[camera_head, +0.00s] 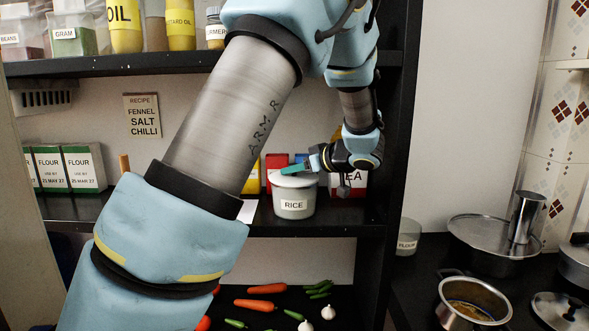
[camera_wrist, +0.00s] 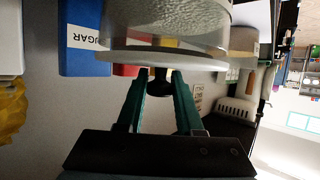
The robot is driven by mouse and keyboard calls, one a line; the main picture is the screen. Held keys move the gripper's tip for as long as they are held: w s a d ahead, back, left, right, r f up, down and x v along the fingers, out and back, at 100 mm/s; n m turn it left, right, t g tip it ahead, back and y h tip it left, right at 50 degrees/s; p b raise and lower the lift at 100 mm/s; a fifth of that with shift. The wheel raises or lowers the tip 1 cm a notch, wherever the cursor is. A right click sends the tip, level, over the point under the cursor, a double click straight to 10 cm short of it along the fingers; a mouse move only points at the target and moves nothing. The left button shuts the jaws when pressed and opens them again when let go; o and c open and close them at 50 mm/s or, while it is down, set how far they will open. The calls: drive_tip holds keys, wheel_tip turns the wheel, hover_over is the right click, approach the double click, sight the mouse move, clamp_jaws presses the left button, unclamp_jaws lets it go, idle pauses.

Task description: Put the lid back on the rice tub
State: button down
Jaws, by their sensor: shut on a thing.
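The rice tub (camera_head: 294,208), pale with a RICE label, stands upright on the middle shelf. Its pale round lid (camera_head: 293,181) is level over the tub's mouth. I cannot tell whether the lid is fully seated or slightly above the rim. My gripper (camera_head: 290,169) reaches in from the right above the lid. In the wrist view, its teal fingers (camera_wrist: 160,78) are shut on the lid's dark knob. The lid (camera_wrist: 165,60) shows there as a thin disc against the translucent tub (camera_wrist: 170,20).
Red and yellow boxes and a TEA box (camera_head: 350,182) stand close behind and right of the tub. Flour boxes (camera_head: 65,167) stand at the left. A black shelf upright (camera_head: 396,130) is to the right, the upper shelf (camera_head: 120,64) overhead. Pots stand on the right counter.

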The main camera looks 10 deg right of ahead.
drive_tip(key=shift+f, duration=0.1)
drive_tip(key=shift+f, duration=0.35)
drive_tip(key=c, duration=0.6)
unclamp_jaws()
drive_tip(key=shift+o, duration=0.2)
drive_tip(key=shift+r, duration=0.55)
drive_tip(key=b+v, duration=0.2)
drive_tip(key=v, duration=1)
drive_tip(key=shift+f, duration=0.1)
